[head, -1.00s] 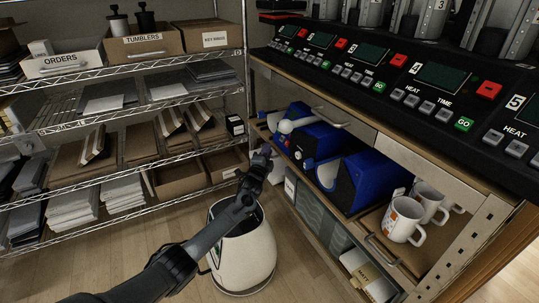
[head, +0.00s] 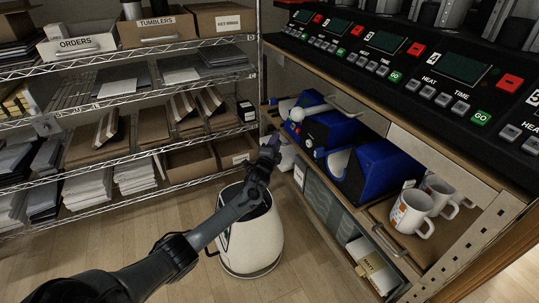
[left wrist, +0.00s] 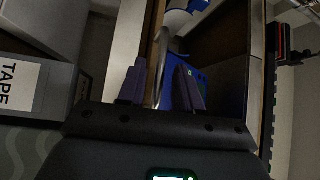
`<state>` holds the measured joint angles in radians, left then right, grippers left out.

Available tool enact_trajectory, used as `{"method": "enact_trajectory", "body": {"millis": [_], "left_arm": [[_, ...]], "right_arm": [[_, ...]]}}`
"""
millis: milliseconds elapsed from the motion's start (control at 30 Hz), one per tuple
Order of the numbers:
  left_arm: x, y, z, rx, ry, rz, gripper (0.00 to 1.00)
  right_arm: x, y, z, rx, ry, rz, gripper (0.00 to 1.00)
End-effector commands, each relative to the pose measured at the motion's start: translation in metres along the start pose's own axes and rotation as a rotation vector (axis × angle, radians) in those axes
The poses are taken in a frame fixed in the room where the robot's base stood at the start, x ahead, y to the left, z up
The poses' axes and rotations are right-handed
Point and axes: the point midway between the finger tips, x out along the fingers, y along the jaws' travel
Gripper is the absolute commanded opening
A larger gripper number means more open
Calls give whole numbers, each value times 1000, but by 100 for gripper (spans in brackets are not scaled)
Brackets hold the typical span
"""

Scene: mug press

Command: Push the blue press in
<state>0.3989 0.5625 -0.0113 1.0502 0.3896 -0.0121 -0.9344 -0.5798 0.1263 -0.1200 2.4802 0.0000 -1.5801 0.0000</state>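The blue press (head: 375,172) sits on a wooden shelf under the black control panels, at the right in the head view. It has dark-blue body parts, a curved grey plate and a pale handle with a white knob. My left gripper (head: 271,150) is in front of the shelf, left of the press and above the white bin. In the left wrist view its two purple-grey fingers (left wrist: 160,88) stand apart with nothing gripped. A metal bar and part of the blue press (left wrist: 178,92) show beyond them. My right gripper is in neither view.
White mugs (head: 411,212) stand on the shelf right of the press. A white bin (head: 250,238) stands on the floor below my left gripper. Wire shelving (head: 110,85) with boxes fills the left. A drawer marked TAPE (left wrist: 22,88) is close by in the wrist view.

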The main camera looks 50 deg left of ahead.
Motion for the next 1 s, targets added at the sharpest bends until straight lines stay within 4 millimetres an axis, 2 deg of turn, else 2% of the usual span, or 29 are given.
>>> {"method": "enact_trajectory", "body": {"millis": [300,500,700,1000], "left_arm": [[-49,0,0,1,1,2,34],[-72,0,0,1,0,1,34],[-82,0,0,1,0,1,34],[-83,0,0,0,-1,0,34]], "right_arm": [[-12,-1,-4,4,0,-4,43],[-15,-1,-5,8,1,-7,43],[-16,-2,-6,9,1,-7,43],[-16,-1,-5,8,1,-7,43]]}}
